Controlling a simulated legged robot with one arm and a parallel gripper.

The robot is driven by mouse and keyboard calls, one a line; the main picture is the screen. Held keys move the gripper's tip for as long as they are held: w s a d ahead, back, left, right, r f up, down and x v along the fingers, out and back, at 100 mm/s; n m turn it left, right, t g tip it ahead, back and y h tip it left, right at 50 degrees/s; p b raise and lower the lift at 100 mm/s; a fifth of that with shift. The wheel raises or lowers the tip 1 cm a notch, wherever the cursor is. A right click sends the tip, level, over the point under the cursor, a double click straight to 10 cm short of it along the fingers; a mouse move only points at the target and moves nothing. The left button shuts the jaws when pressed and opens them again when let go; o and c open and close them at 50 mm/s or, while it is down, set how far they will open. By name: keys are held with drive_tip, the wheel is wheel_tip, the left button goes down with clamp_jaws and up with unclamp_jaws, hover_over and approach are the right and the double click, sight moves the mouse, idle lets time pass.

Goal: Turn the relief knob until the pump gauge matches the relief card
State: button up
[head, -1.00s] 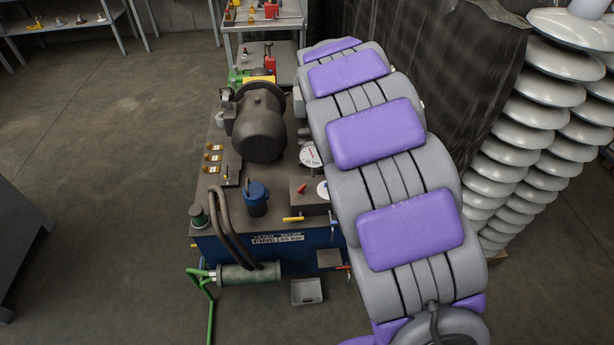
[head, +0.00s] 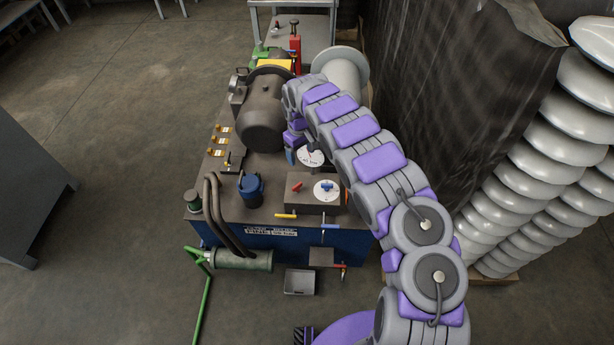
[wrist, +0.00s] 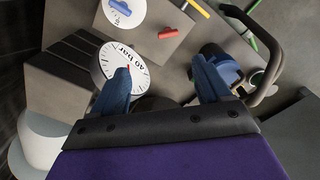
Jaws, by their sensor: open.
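A round white gauge (head: 311,157) with dark marks stands on the pump unit; in the wrist view its face (wrist: 112,64) reads "40 bar" and a small red mark shows. In front of it, a grey block (head: 300,204) carries a red handle (head: 297,186) and a blue knob (head: 327,186) on a white disc. These also show in the wrist view: red handle (wrist: 166,33), blue knob (wrist: 119,9). I cannot tell which is the relief knob, nor make out a relief card. My gripper (wrist: 160,66) is open and empty, above the unit; its blue fingers (head: 291,155) are left of the gauge.
A dark motor (head: 262,125) stands left of my gripper. White insulator stacks (head: 540,165) and dark sheeting (head: 455,80) are at right.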

drive_tip(key=b, duration=0.3)
hover_over(297, 185)
drive_tip(key=d, duration=0.1)
wheel_tip(297, 185, down, 13)
drive_tip(key=f, duration=0.1)
drive_tip(key=a+f, duration=0.1)
drive_tip(key=f, duration=0.1)
drive_tip(key=a+f+b, duration=0.1)
drive_tip(key=f, duration=0.1)
drive_tip(key=shift+f, duration=0.1)
drive_tip(key=shift+d, duration=0.9)
drive_tip(key=shift+a, duration=0.65)
drive_tip(key=c, duration=0.6)
drive_tip(key=shift+c, duration=0.8)
drive_tip(key=shift+d, duration=0.25)
drive_tip(key=shift+c, duration=1.4)
